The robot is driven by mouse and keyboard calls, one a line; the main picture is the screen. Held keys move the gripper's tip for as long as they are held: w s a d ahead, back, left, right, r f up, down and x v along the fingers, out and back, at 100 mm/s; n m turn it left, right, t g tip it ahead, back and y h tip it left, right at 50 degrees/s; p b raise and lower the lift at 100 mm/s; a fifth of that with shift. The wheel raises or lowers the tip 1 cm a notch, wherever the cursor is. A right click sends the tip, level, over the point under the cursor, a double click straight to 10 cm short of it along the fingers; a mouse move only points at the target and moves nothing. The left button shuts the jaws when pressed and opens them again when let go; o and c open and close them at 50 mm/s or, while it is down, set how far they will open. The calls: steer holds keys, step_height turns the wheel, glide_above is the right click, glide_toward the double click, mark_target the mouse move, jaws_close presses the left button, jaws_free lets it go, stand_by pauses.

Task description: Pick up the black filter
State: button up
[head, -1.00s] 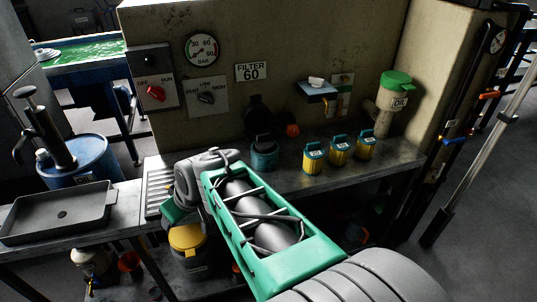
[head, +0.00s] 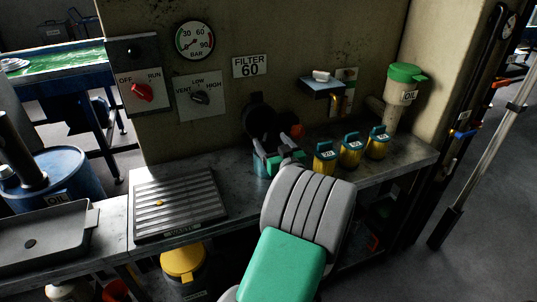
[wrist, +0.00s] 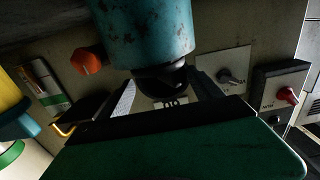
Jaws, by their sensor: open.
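The black filter, a worn teal canister with a black top (head: 260,165), stands on the bench below the wall fitting and is mostly hidden by my gripper. In the wrist view its teal body (wrist: 148,28) fills the upper middle, with the black top and handle (wrist: 160,78) below it. My gripper (head: 277,152) is at the filter's top in the head view. In the wrist view my gripper (wrist: 167,95) is open, with one finger on each side of the black handle. I cannot tell whether either finger touches it.
Several yellow filters with blue caps (head: 351,152) stand close to the right. A round black wall fitting (head: 258,112) is just behind, with an orange knob (wrist: 88,60) beside it. A ribbed tray (head: 178,205) lies to the left.

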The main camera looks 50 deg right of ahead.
steer(key=shift+x, duration=1.2)
steer(key=shift+s, duration=0.1)
steer(key=shift+c, duration=0.5)
steer(key=c, duration=1.1)
steer(key=shift+s, duration=0.1)
jaws_close()
